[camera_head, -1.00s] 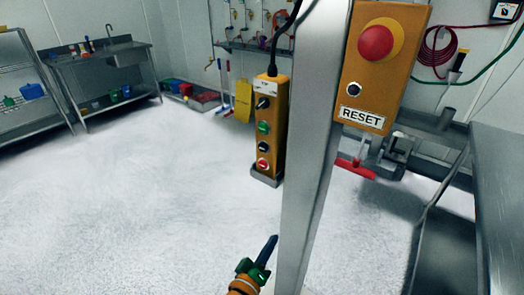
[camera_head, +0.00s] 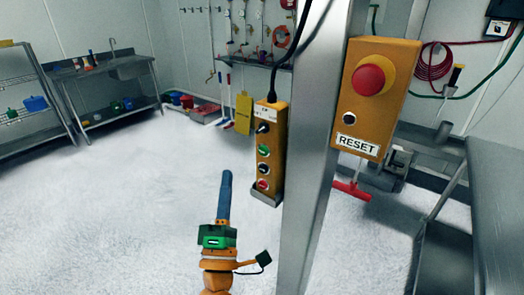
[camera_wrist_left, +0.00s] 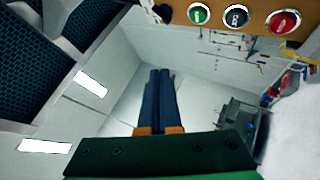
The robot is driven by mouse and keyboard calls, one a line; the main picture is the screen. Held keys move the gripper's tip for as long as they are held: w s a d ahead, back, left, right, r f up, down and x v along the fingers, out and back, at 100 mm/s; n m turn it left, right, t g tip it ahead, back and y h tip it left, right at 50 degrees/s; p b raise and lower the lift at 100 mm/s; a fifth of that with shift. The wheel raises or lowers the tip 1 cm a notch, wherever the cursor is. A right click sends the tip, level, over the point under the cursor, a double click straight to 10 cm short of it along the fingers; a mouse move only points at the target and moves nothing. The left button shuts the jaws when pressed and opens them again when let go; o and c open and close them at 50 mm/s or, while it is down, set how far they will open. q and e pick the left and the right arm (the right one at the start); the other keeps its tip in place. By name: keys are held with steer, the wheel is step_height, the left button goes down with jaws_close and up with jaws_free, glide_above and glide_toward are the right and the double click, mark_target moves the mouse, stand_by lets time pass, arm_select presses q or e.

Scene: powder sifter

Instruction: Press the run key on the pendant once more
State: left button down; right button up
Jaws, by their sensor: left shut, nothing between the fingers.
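The yellow pendant (camera_head: 272,150) hangs by a black cable beside a steel post. It carries a dark selector at the top, then a green key (camera_head: 264,149), a black key (camera_head: 263,168) and a red key (camera_head: 263,185). My left gripper (camera_head: 226,175) is shut and empty, its blue fingers pointing up, left of the pendant and apart from it. In the left wrist view, the shut fingers (camera_wrist_left: 158,75) show below the pendant's green (camera_wrist_left: 198,14), black (camera_wrist_left: 236,16) and red (camera_wrist_left: 283,21) keys. The key lettering is too small to read. My right gripper is not in view.
The steel post (camera_head: 312,150) stands just right of the pendant. A yellow box with a red mushroom button (camera_head: 369,80) and a RESET label (camera_head: 356,145) is mounted on it. A steel sink table (camera_head: 105,85) stands far left. The floor between is open.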

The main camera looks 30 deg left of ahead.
arm_select(q)
steer(key=b, duration=0.1)
glide_toward(263, 151)
steer(key=w+a+r, duration=0.2)
steer(key=a+r, duration=0.2)
steer(key=shift+w+d+r, duration=0.1)
steer(key=shift+w+r, duration=0.05)
steer(key=shift+w, duration=0.4)
steer(key=shift+w+b, duration=0.15)
steer(key=shift+b, duration=0.15)
stand_by(1.3)
steer(key=shift+w, duration=0.3)
